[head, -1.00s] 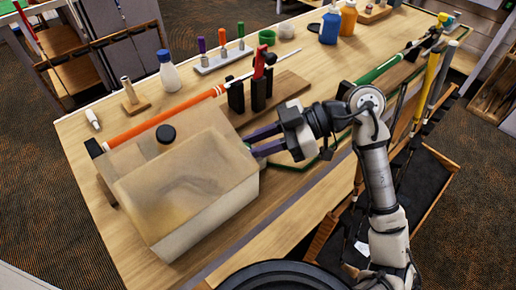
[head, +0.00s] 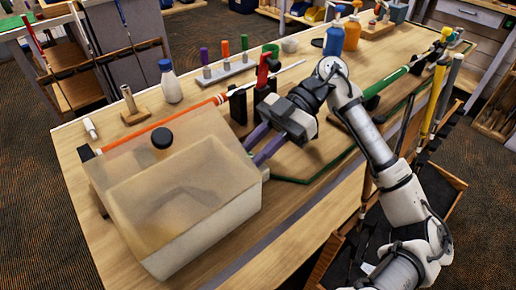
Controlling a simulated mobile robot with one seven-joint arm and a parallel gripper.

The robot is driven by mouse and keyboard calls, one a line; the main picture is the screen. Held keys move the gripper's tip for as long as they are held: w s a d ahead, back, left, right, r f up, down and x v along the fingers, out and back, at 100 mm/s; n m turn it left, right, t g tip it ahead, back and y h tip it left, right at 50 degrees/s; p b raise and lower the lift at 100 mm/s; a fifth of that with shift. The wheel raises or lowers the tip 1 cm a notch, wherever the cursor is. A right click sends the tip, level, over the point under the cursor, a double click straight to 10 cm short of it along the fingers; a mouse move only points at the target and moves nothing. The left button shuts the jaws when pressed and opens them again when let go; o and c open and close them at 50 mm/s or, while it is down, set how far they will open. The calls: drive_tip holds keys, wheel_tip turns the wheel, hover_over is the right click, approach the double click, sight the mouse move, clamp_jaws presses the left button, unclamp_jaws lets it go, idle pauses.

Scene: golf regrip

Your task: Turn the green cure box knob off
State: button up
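The cure box (head: 180,215) is a large pale box with a cloudy, see-through lid and a black round knob (head: 162,138) on top. It stands at the near left of the bench. My gripper (head: 255,152) is at the box's right end, pointing down and left. Its two purple fingers look apart with nothing seen between them. The fingertips are close to the box's upper right edge; I cannot tell whether they touch. I cannot make out a green knob on the box now; that side is partly hidden by the fingers and lid.
An orange-shafted club (head: 160,132) lies behind the box. A black clamp with a red handle (head: 263,72) stands just behind my gripper. A white bottle with blue cap (head: 169,82) is farther back. A green strip (head: 310,178) runs along the bench's front.

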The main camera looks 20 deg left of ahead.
idle(0.3)
drive_tip(key=o, duration=0.7)
drive_tip(key=shift+w+r, duration=0.1)
drive_tip(key=shift+w, duration=0.05)
